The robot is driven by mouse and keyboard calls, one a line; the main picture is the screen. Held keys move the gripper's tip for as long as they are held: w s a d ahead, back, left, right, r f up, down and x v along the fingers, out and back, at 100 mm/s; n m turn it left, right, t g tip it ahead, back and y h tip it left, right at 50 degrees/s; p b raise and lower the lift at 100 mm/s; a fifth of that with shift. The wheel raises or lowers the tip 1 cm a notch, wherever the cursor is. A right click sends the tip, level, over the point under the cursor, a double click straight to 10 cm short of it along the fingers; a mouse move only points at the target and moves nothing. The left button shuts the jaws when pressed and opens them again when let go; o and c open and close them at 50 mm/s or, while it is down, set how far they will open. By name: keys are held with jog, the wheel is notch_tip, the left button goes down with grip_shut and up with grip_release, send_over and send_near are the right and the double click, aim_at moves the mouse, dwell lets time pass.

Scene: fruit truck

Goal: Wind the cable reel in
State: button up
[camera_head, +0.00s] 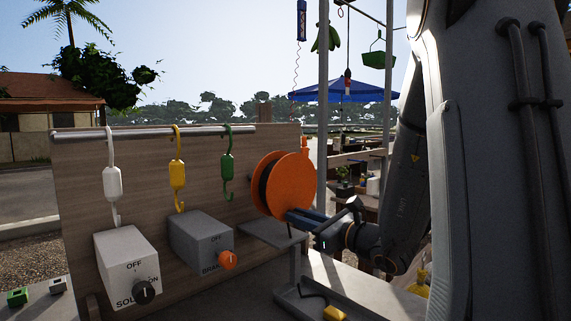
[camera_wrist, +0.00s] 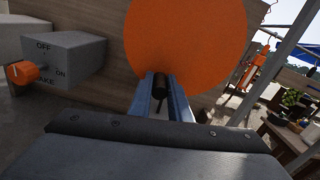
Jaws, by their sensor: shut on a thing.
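The orange cable reel (camera_head: 283,186) is mounted on the wooden board, with dark cable wound between its discs. Its orange disc (camera_wrist: 188,38) fills the upper middle of the wrist view. My gripper (camera_head: 297,215) is at the lower edge of the disc. In the wrist view its blue-grey fingers (camera_wrist: 161,95) are shut on the dark crank handle (camera_wrist: 161,82), which sticks out from the disc. In the head view the handle is hidden by the fingers. A dark cable with a yellow end (camera_head: 335,313) lies in the grey tray below.
White, yellow and green hooks (camera_head: 227,160) hang from a rail (camera_head: 150,133). A metal post (camera_head: 323,110) stands right of the reel.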

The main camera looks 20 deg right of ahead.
aim_at(278, 204)
jog(key=shift+s+a, duration=0.1)
jog(key=shift+a, duration=0.2)
jog(key=shift+s+a+r+p, duration=0.2)
jog(key=shift+a+r, duration=0.15)
jog(key=shift+a, duration=0.1)
jog(key=shift+s+a+r+p, duration=0.15)
jog(key=shift+a+r, duration=0.15)
jog(key=shift+a, duration=0.15)
jog(key=shift+s+a+r+p, duration=0.15)
jog(key=shift+a+r+p, duration=0.2)
jog(key=shift+r, duration=0.15)
jog(key=shift+s+a+r+p, duration=0.2)
jog(key=shift+a+r, duration=0.1)
jog(key=shift+r, duration=0.15)
